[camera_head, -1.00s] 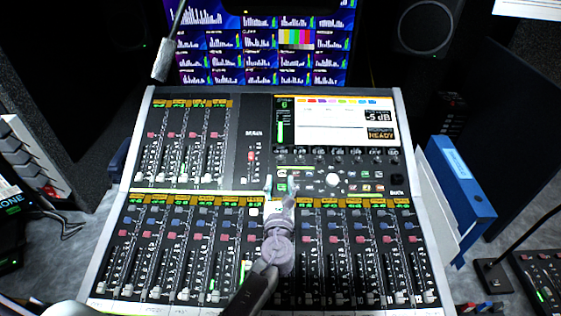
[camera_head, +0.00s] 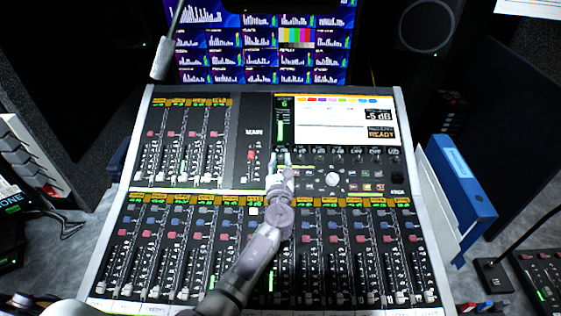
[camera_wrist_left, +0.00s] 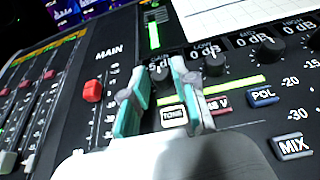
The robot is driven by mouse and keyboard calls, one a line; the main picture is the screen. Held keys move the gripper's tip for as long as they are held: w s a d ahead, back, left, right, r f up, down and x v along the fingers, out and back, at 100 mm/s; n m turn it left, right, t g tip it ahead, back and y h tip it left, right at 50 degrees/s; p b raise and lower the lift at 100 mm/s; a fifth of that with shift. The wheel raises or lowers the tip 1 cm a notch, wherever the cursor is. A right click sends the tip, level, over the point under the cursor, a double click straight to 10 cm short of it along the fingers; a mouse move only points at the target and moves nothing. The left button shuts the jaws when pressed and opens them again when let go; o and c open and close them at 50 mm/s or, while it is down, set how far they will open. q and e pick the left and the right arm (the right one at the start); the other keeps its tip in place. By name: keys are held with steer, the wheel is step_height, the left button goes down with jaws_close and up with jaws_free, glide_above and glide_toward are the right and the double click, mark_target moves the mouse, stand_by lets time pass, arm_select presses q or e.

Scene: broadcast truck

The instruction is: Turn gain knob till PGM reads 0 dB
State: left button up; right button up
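The mixing console (camera_head: 263,146) fills the middle of the head view. Its screen readout (camera_head: 380,114) shows -5 dB above the word READY. My left gripper (camera_head: 279,158) reaches over the console to the left end of the knob row. In the left wrist view the gain knob (camera_wrist_left: 163,82), dark and partly hidden, lies between the two teal-padded fingers of the left gripper (camera_wrist_left: 159,67). Its label ends in 5 dB. The fingers are apart, on either side of the knob; contact is not clear. My right gripper is out of view.
More knobs reading 0 dB, such as the low knob (camera_wrist_left: 213,62), sit close on the right. A red MAIN fader (camera_wrist_left: 92,91) is at left. Lit buttons, including POL (camera_wrist_left: 262,96), lie below the knobs. A blue binder (camera_head: 460,182) stands right of the console.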

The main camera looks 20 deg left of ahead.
arm_select(q)
jaws_close()
steer(key=shift+a+r+m+t+h+p, duration=0.15)
steer(key=shift+m+h+p, duration=0.15)
steer(key=shift+m+h, duration=0.5)
steer(key=shift+a+f+m+t+h+p, duration=0.15)
steer(key=shift+m+h+p, duration=0.15)
steer(key=shift+m+h, duration=0.5)
steer(key=shift+a+m+h, duration=0.1)
steer(key=shift+m+h, duration=0.7)
steer(key=shift+h, duration=0.1)
steer(key=shift+m+g+h, duration=0.4)
steer(key=shift+m+h, duration=0.9)
steer(key=shift+h, duration=0.2)
